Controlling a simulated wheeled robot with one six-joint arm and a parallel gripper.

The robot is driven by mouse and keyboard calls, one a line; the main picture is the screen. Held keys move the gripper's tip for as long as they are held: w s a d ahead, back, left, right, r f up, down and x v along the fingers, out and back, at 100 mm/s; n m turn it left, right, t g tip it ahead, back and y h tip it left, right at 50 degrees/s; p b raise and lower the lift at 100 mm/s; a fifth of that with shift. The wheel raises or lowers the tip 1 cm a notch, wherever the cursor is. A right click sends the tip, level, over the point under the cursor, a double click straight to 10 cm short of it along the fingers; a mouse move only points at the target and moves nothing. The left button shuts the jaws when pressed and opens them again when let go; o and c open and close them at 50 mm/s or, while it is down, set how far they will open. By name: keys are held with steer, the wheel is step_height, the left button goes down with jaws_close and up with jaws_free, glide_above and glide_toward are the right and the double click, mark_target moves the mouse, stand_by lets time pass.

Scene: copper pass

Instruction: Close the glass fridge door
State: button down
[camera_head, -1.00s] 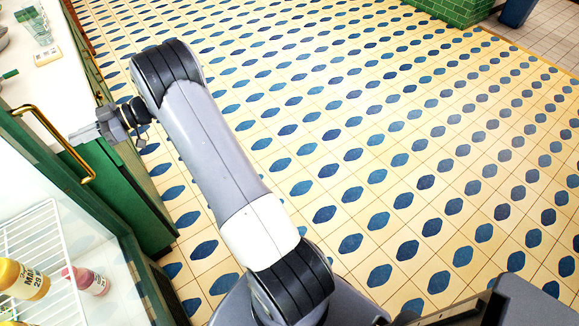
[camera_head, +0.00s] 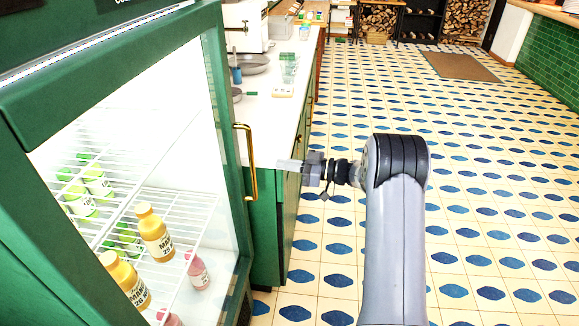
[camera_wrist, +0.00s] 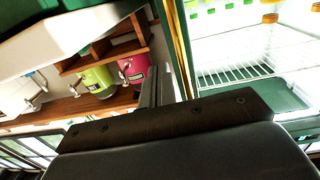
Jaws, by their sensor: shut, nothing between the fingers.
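The green-framed glass fridge door (camera_head: 234,120) fills the left of the head view. Its vertical brass handle (camera_head: 252,163) is on the right-hand frame. A bright strip shows above the top rail; I cannot tell how far the door stands from the cabinet. My gripper (camera_head: 281,164) is shut and empty, pointing left just right of the handle in the picture; contact does not show. In the wrist view my gripper (camera_wrist: 149,92) is a thin dark shape beside a brass-coloured upright edge (camera_wrist: 179,45), with the lit fridge shelf (camera_wrist: 235,75) to the right.
Bottles, including a yellow one (camera_head: 154,235), stand on white wire shelves inside. A white counter (camera_head: 265,125) on green cabinets (camera_head: 268,235) runs behind the door, with pans and a glass (camera_head: 289,68). Patterned floor (camera_head: 480,180) is open to the right.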

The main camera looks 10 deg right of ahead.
steer(key=d+b, duration=0.1)
steer(key=d, duration=0.7)
steer(key=shift+s+d, duration=0.2)
steer(key=shift+s, duration=0.15)
steer(key=shift+a+f, duration=0.1)
